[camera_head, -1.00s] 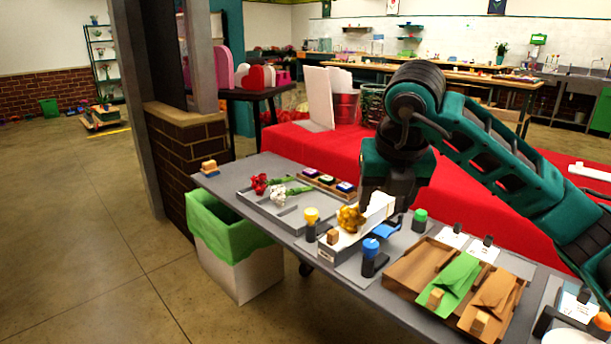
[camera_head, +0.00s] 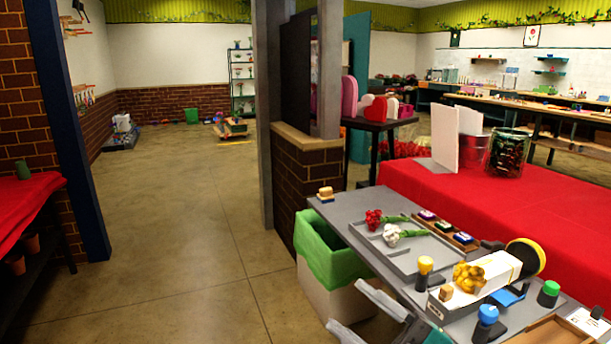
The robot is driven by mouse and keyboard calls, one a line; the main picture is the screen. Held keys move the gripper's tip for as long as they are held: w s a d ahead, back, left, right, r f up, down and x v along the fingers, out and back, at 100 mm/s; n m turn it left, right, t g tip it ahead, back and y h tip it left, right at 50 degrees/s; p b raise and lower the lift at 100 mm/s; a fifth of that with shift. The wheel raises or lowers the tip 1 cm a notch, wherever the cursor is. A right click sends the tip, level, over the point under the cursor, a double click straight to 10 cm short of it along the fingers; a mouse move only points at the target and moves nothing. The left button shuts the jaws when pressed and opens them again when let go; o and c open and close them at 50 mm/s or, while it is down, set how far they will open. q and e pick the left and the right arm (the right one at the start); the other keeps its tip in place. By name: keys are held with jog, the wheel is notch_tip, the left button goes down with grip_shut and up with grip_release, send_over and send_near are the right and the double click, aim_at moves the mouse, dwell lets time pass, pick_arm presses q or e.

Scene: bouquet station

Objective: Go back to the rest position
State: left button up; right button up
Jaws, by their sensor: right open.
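My right gripper (camera_head: 347,305) shows at the bottom edge, low and in front of the grey work table (camera_head: 350,208). Its two grey fingers are spread apart, and nothing shows between them. My left gripper is not in view. A grey tray (camera_head: 408,264) on the table holds a red flower (camera_head: 373,219) and a white flower (camera_head: 391,235), both lying on their sides. A white box (camera_head: 497,267) with a gold flower (camera_head: 468,276) stands nearer, by the front edge.
A bin (camera_head: 330,302) with a green liner (camera_head: 323,250) stands beside the table, close to my right gripper. Yellow (camera_head: 425,265), blue (camera_head: 487,314) and green-topped (camera_head: 549,293) items stand on the table. A red-covered table (camera_head: 520,210) is behind. Open floor (camera_head: 195,230) lies left.

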jog(key=d+f+m+t+h, duration=0.6)
jog(key=f+m+h, duration=0.4)
jog(key=m, duration=0.2)
jog(key=s+d+f+m+g+h, duration=0.2)
jog(key=s+f, duration=0.3)
jog(key=f, duration=0.4)
jog(key=s+d+f+m+g+h+p, duration=0.1)
jog(key=s+f+m+g+h, duration=0.3)
jog(key=f, duration=0.5)
jog(key=shift+s+d+f+m+g+h, duration=0.35)
jog(key=shift+s+d+m+g, duration=0.3)
jog(key=shift+s, duration=0.6)
jog(key=shift+r, duration=0.15)
